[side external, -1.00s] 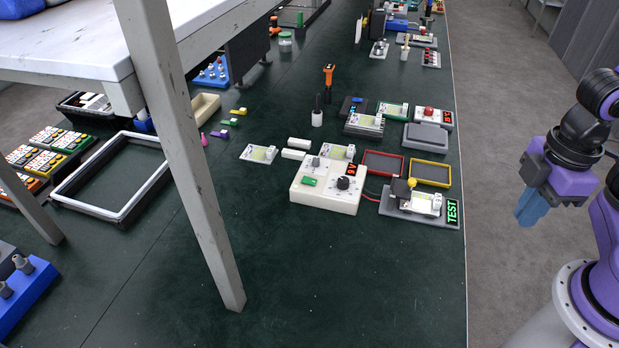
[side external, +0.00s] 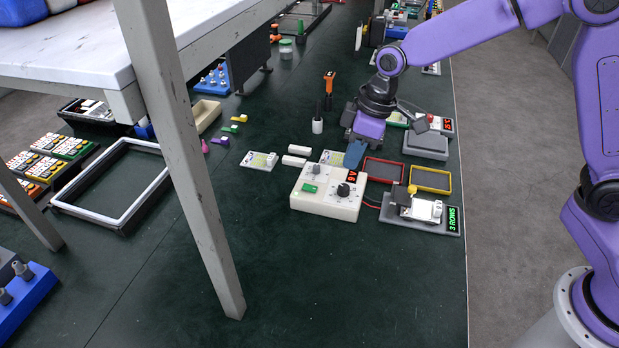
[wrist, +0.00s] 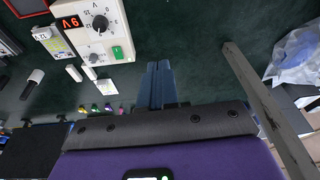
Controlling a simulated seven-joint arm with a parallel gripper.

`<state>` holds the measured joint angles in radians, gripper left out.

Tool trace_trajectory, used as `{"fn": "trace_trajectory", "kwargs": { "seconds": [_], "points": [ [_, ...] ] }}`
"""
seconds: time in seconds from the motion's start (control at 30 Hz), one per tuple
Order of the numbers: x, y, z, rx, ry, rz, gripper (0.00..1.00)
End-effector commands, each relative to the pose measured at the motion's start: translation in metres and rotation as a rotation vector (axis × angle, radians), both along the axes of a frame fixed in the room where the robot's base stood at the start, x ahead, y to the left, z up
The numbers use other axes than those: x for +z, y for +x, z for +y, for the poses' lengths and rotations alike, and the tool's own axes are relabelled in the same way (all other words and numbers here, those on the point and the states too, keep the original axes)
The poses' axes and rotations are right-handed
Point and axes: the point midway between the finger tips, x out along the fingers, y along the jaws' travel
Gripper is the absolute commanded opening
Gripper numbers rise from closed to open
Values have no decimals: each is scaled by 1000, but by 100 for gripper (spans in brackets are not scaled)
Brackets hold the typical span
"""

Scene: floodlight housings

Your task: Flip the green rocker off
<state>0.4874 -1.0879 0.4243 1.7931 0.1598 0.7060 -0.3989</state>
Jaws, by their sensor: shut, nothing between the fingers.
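The green rocker (side external: 309,188) sits on the top face of a cream power supply box (side external: 328,206), left of its black knob (side external: 343,190). In the wrist view the green rocker (wrist: 117,52) shows on the box's edge, with a red "9 V" display (wrist: 70,22). My gripper (side external: 353,155) is shut and empty, its blue fingers pointing down just behind the box, near its display. In the wrist view the gripper (wrist: 160,68) is apart from the rocker, to its right. I cannot tell from these views which way the rocker is tilted.
A red-framed tray (side external: 384,170) and a yellow-framed tray (side external: 431,179) lie right of the box. A grey test stand (side external: 440,223) with a green display is beside it. A table leg (side external: 200,190) stands at the left. Bench in front of the box is clear.

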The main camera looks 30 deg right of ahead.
Motion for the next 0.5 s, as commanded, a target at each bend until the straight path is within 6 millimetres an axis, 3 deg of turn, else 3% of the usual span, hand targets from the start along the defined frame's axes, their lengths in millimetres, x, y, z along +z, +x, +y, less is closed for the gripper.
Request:
{"fn": "trace_trajectory", "kwargs": {
  "seconds": [0.03, 0.2, 0.33, 0.5],
  "points": [
    [-7, 19, 0, -17, 6, -6, 0],
    [-28, 75, -3, -58, 27, -42, 0],
    [-42, 108, -10, -86, 38, -64, 0],
    [-53, 131, -17, -105, 45, -85, 0]
  ]
}}
